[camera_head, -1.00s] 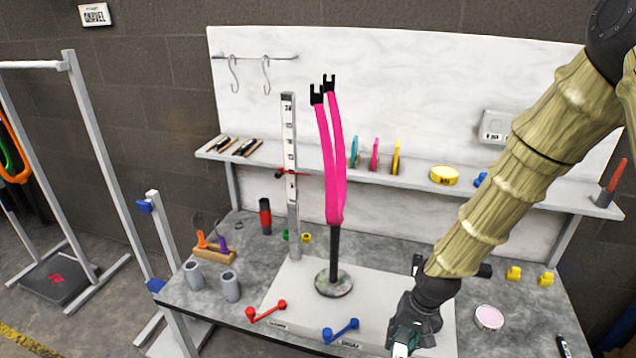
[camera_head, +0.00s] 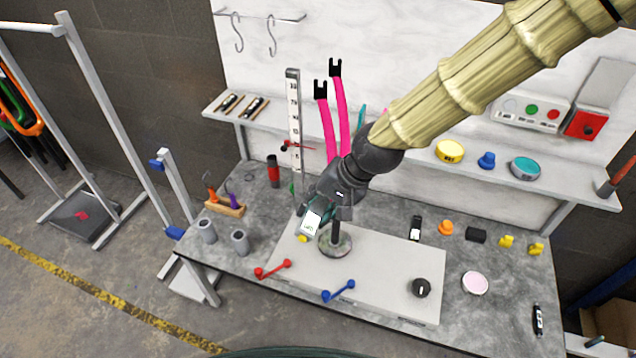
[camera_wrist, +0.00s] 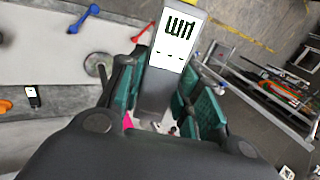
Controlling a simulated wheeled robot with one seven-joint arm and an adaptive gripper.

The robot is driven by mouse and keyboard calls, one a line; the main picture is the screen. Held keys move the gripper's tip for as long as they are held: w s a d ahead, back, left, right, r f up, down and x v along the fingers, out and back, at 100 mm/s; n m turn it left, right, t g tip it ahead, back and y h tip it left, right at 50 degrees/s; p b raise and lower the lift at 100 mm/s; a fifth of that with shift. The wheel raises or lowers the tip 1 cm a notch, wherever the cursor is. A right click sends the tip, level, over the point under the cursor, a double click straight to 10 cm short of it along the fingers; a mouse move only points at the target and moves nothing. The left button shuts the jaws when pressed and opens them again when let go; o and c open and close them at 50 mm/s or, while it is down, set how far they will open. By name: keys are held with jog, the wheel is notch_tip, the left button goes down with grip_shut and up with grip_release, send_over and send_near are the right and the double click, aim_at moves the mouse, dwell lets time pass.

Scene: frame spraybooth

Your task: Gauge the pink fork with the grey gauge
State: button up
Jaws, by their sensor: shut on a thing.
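The pink fork (camera_head: 341,105) stands upright on a black post with a round base (camera_head: 335,241); it has two pink legs with black slotted tips. Its lower part is hidden behind my arm and gripper. My gripper (camera_head: 318,210) is shut on the grey gauge (camera_head: 311,224), in front of the fork's lower end. In the wrist view the grey gauge (camera_wrist: 153,90) sits between the green finger pads, its white screen showing letters and dashes. A pink bit of the fork (camera_wrist: 127,121) shows beside the left pad. I cannot tell whether gauge and fork touch.
A ruled upright post (camera_head: 294,110) stands left of the fork. Red (camera_head: 272,269) and blue (camera_head: 338,291) levers lie at the front of the pale plate (camera_head: 385,290). Grey cups (camera_head: 206,231) stand at left. A small black device (camera_head: 415,228) stands at right. The shelf (camera_head: 400,143) runs behind.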

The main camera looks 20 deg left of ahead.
jog(key=shift+a+r, duration=0.25)
jog(key=shift+r, duration=0.35)
jog(key=shift+p, duration=0.3)
jog(key=shift+w+d+p, duration=0.1)
jog(key=shift+w+p, duration=0.5)
jog(key=shift+w, duration=1.9)
jog(key=shift+w, duration=0.95)
jog(key=shift+s+p, duration=0.15)
jog(key=shift+p, duration=0.15)
dwell(0.4)
jog(key=shift+s, duration=3.9)
jog(key=shift+w+f, duration=0.1)
